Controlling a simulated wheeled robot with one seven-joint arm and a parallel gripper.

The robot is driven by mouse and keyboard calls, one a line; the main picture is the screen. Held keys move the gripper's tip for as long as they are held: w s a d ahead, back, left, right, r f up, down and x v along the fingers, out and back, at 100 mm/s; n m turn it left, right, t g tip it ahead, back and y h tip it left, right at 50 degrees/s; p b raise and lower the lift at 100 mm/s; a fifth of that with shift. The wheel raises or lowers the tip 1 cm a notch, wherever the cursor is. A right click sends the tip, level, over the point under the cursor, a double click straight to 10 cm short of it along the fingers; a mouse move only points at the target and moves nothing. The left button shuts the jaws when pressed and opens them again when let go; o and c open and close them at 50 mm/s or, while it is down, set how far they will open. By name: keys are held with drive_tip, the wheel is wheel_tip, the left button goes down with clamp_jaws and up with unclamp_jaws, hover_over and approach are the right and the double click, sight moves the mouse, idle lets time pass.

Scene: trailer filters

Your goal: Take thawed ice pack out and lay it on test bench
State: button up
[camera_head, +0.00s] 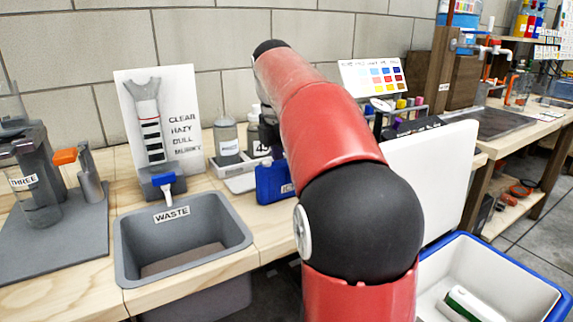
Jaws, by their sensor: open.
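My red arm rises in the middle and hides the pack's right side. A dark part that looks like my gripper (276,152) shows beside the arm, just above the pack. It is mostly hidden; I cannot tell whether it touches the pack. The cooler (545,290), white inside with a blue rim, is open at the lower right. A white and green pack (470,304) lies in it.
The grey waste sink (183,255) is set in the bench's front. A scale (238,178) with bottles stands behind the blue pack. The white raised lid (445,165) is right of my arm. A grey mat (60,250) with apparatus is at left.

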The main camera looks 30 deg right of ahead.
drive_tip(key=shift+r, duration=0.1)
drive_tip(key=shift+a+r+p, duration=0.1)
drive_tip(key=shift+a+r, duration=0.05)
drive_tip(key=shift+r, duration=1.1)
drive_tip(key=shift+a+r+p, duration=0.1)
drive_tip(key=shift+a+r, duration=0.1)
drive_tip(key=shift+r, duration=1.1)
drive_tip(key=shift+a+r+p, duration=0.1)
drive_tip(key=shift+a+r, duration=0.05)
drive_tip(key=shift+r, duration=1.1)
